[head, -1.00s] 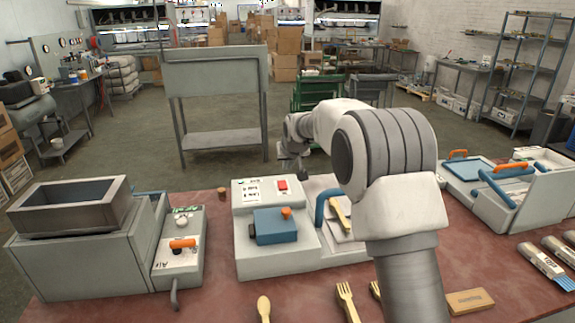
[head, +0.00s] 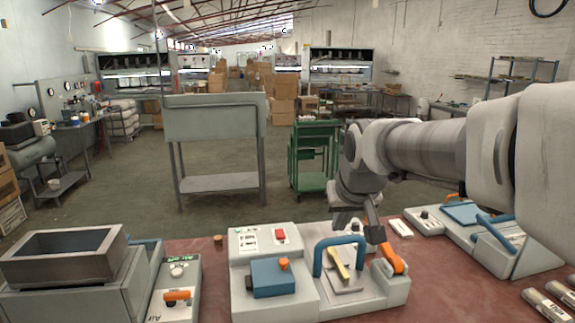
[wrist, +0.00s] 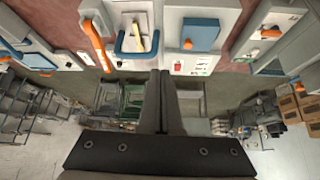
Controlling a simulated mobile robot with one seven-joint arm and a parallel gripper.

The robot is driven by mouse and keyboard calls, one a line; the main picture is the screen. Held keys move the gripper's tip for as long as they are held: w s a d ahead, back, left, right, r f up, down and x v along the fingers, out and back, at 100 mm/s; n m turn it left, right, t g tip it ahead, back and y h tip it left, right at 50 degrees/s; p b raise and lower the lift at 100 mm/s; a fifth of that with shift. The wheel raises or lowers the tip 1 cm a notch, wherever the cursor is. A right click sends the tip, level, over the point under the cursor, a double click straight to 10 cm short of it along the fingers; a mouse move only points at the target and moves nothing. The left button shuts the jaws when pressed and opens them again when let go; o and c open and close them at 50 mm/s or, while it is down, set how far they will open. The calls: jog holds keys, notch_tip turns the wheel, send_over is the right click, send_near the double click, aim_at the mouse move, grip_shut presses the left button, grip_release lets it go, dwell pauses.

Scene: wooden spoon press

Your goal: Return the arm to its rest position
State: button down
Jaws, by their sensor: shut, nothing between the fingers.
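My arm comes in from the right in the head view, with my gripper (head: 374,222) pointing down beside the right end of the press. In the wrist view my gripper (wrist: 164,74) has its two dark fingers together, with nothing between them. The press (head: 322,293) is a pale machine with a blue box, a red button and a blue arched handle (head: 340,241). A wooden spoon (head: 339,264) lies on its plate under the handle. An orange lever (head: 393,258) stands at the press's right side, close below my gripper. The wrist view also shows the orange lever (wrist: 98,44).
A machine with a metal hopper (head: 62,256) stands at the left of the red-brown table (head: 215,262). Another pale machine (head: 512,240) with blue handles stands at the right. Packets (head: 545,306) lie near the right front. A green cart (head: 315,160) stands on the floor behind.

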jog(key=s+d+f, duration=0.2)
jog(key=s, duration=0.9)
jog(key=s+d+f+m+g, duration=0.1)
jog(key=s+d+f, duration=0.1)
jog(key=s, duration=0.9)
jog(key=shift+s+f+p, duration=0.25)
jog(key=shift+p, duration=0.15)
